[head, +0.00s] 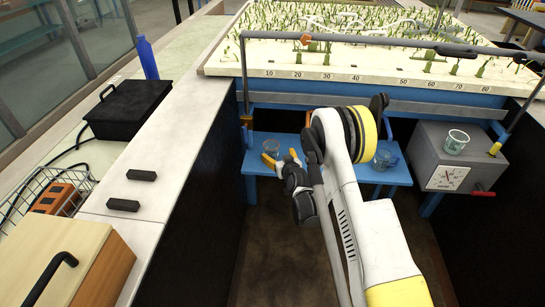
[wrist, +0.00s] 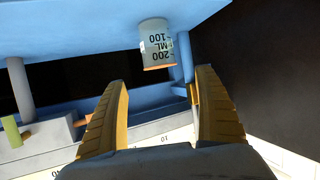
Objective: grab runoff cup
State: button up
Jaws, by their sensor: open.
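A small clear cup (head: 271,147) stands on the blue bench (head: 258,167) under the flume, at the bench's left. In the wrist view, which is turned upside down, the cup (wrist: 157,45) shows dark "100" and "200 ML" marks and an orange line near its rim. My gripper (head: 281,158) is open, with its yellow fingers close to this cup in the head view. In the wrist view the gripper (wrist: 162,80) is empty, and the cup lies beyond the fingertips, roughly between them. I cannot tell the exact gap.
A bluish jug (head: 385,159) stands at the bench's right. Another cup (head: 456,142) with green marks stands on a grey box with a dial (head: 447,178). The planted flume tray (head: 350,77) hangs over the bench. A dark cabinet side (head: 195,200) borders the left.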

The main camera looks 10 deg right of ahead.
jog(key=b, duration=0.1)
send_near(269, 143)
jog(key=shift+w+f, duration=0.3)
jog(key=shift+f, duration=0.2)
jog(key=b+x, duration=0.1)
jog(key=x, duration=0.1)
jog(key=b+x, duration=0.1)
jog(key=x, duration=0.1)
jog(key=b+x, duration=0.1)
jog(key=x, duration=0.1)
jog(key=shift+w+r, duration=0.2)
jog(key=shift+r, duration=0.2)
jog(key=c, duration=1.3)
